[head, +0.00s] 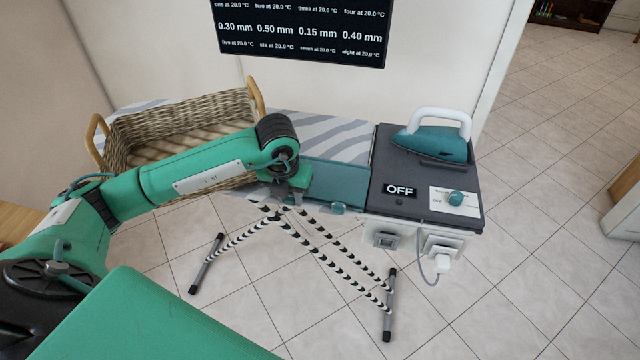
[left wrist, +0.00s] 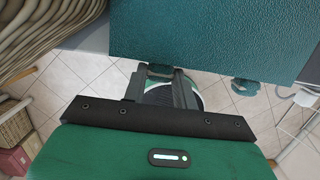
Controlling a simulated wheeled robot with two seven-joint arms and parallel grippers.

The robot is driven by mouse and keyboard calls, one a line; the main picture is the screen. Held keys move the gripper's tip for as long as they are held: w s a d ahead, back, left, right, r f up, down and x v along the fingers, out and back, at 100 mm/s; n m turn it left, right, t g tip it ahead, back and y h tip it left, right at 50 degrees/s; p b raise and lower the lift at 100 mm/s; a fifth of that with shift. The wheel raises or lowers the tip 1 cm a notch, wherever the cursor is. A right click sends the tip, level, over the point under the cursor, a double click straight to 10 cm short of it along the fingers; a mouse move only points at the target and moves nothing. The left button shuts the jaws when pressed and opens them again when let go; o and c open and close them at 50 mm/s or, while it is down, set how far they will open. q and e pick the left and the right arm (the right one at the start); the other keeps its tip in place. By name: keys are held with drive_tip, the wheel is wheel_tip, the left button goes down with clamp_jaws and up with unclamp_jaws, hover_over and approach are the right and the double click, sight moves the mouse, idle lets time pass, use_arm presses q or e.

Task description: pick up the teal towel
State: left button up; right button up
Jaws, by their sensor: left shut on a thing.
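The teal towel (head: 338,182) lies flat at the front edge of the ironing board, between the wicker basket and the dark iron station. My left gripper (head: 292,192) is at the towel's left front corner, shut on it. In the left wrist view the towel (left wrist: 215,40) fills the upper right as a textured teal sheet. The gripper's jaws (left wrist: 162,75) meet its near edge there, with the fingertips partly hidden. My arm hides part of the board and basket in the head view. My right gripper is not in view.
The wicker basket (head: 180,125) stands left on the striped ironing board (head: 325,130). A teal iron (head: 435,140) rests on the dark station (head: 400,170) at right, with a plug and cord (head: 440,262) on its front. The board's striped legs (head: 345,265) stand on open tiled floor.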

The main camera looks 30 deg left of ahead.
use_arm(q)
drive_tip(key=shift+r, duration=0.15)
drive_tip(key=shift+r+p, duration=1.85)
drive_tip(key=shift+r, duration=1.55)
